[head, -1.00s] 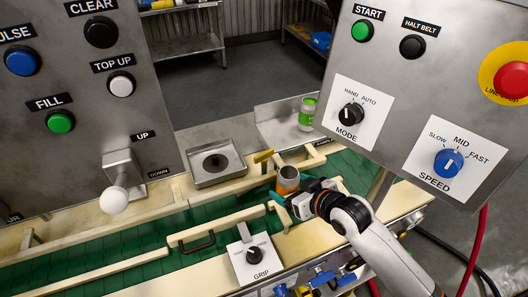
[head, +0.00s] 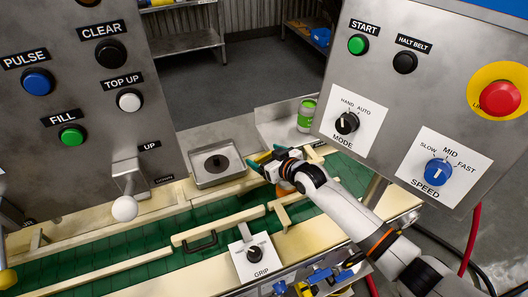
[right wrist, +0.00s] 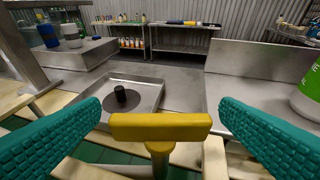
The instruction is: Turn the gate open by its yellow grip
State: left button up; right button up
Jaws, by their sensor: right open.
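The yellow grip (right wrist: 160,127) is a T-shaped bar on a short post. In the right wrist view it stands upright between the teal fingertips of my right gripper (right wrist: 160,135), with a gap on each side at the fingers. My right gripper (head: 262,164) is open in the head view, at the far side of the green belt beside the square steel tray. There the gripper covers the grip, and most of the gate is hidden or hard to tell from the cream rails. My left gripper is not in view.
An orange can (head: 286,187) is partly hidden under my right gripper. A steel tray (head: 217,165) lies left of it; a green-and-white can (head: 306,115) stands behind. Control panels flank the view, with the mode panel (head: 345,122) close to my right arm. Cream rails border the green belt (head: 120,232).

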jog(key=shift+w+a+f, duration=0.25)
jog(key=shift+w+a, duration=0.1)
jog(key=shift+w, duration=0.15)
